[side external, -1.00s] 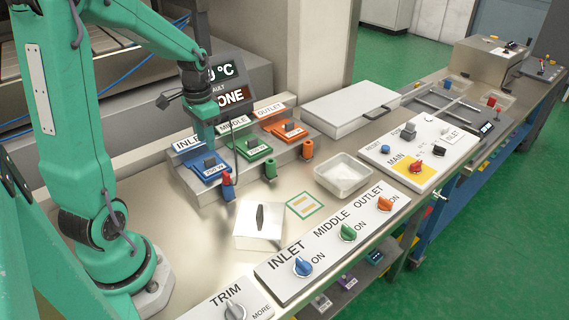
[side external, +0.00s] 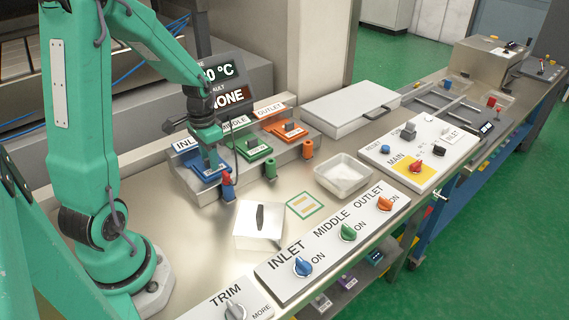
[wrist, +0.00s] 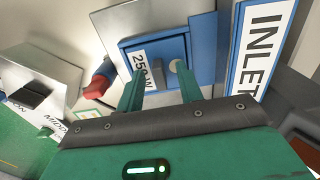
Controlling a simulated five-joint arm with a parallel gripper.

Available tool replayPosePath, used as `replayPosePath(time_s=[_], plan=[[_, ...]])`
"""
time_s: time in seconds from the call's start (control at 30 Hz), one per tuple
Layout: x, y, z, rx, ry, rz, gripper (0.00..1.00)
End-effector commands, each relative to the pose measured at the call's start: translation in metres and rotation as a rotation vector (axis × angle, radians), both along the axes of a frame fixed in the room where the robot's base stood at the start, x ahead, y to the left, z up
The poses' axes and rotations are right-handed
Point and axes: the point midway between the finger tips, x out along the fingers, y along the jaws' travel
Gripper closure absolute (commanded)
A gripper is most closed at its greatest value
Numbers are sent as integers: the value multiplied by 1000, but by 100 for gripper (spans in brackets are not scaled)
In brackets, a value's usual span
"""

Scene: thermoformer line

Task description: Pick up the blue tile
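The blue tile (side external: 199,174) sits in the INLET place, at the left end of the grey sloped rack. In the wrist view the blue tile (wrist: 154,46) shows a white "250 W" label and a grey raised grip (wrist: 173,78). My gripper (side external: 209,160) is right over the tile in the side view and hides part of it. In the wrist view my gripper (wrist: 159,72) is open, with its two green fingers apart on either side of the grip. I cannot tell whether a finger touches the grip or the tile.
The green tile (side external: 254,149) and orange tile (side external: 286,131) sit to the right on the same rack. A red-topped blue peg (side external: 228,186) stands just in front of the blue tile. A white bin (side external: 343,176) and a lidded plate (side external: 259,222) are on the bench.

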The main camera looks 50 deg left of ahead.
Motion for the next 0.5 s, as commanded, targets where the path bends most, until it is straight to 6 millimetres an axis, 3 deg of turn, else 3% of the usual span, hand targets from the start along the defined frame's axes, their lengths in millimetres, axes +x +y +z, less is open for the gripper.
replayPosePath(time_s=[0.47,0.5], plan=[[0,0,0,0,0,0,64],[0,0,0,0,0,0,68]])
